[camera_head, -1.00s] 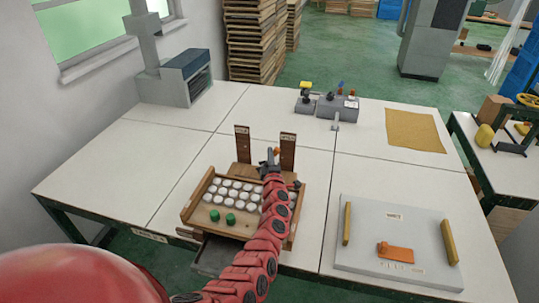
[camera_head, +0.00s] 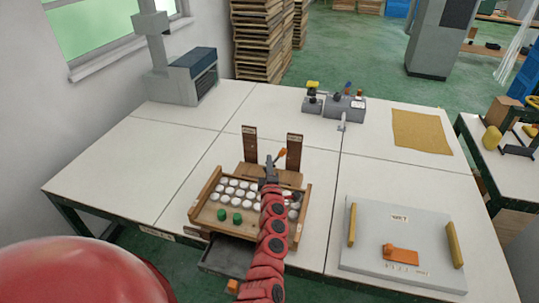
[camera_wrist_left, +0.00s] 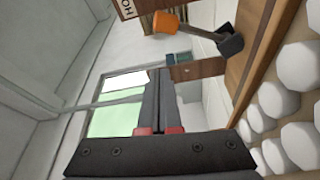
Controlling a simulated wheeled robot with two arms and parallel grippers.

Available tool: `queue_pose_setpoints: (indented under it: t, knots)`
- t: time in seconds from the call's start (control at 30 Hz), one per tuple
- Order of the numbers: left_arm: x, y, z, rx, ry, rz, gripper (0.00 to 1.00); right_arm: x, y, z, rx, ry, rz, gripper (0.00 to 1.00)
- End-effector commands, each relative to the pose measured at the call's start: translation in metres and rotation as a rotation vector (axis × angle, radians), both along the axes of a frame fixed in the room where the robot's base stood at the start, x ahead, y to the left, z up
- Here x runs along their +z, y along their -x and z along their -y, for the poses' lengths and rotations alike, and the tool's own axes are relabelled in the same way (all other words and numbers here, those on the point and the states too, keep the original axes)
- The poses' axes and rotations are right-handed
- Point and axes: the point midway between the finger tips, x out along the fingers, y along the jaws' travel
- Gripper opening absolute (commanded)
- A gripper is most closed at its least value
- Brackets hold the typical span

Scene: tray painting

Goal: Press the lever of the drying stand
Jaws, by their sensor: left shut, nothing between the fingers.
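The lever of the wooden drying stand has an orange knob (camera_head: 281,153) and shows between two upright brown posts at the stand's back. In the left wrist view the orange knob (camera_wrist_left: 166,22) sits on a grey rod running to a dark pivot, above and right of my fingertips. The stand (camera_head: 206,222) holds rows of white round pieces and two green ones. My left gripper (camera_head: 270,160) is shut and empty over the back of the stand, just left of the knob, apart from it in the left wrist view (camera_wrist_left: 158,74). My right gripper is not in view.
A grey panel (camera_head: 375,250) with two yellow bars and an orange piece lies at the right. A grey device (camera_head: 345,106) stands at the back, near a tan sheet (camera_head: 421,131). A grey machine (camera_head: 182,80) stands back left. The left tabletop is clear.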

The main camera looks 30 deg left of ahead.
Motion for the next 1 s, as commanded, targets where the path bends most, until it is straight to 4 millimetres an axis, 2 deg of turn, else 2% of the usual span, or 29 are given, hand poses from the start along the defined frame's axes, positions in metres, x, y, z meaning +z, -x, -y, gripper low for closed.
queue_pose_setpoints:
  t: [0.1, 0.3, 1.0]
  knots:
    - [-0.005, 0.016, 0.007, 0.004, 0.002, 0.000, 0.00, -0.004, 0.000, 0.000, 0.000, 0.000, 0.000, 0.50]
    - [-0.007, 0.030, 0.016, 0.001, -0.001, -0.002, 0.00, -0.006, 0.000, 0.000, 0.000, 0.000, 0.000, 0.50]
    - [-0.006, 0.032, 0.017, 0.003, -0.002, -0.001, 0.00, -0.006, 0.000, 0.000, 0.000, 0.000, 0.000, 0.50]
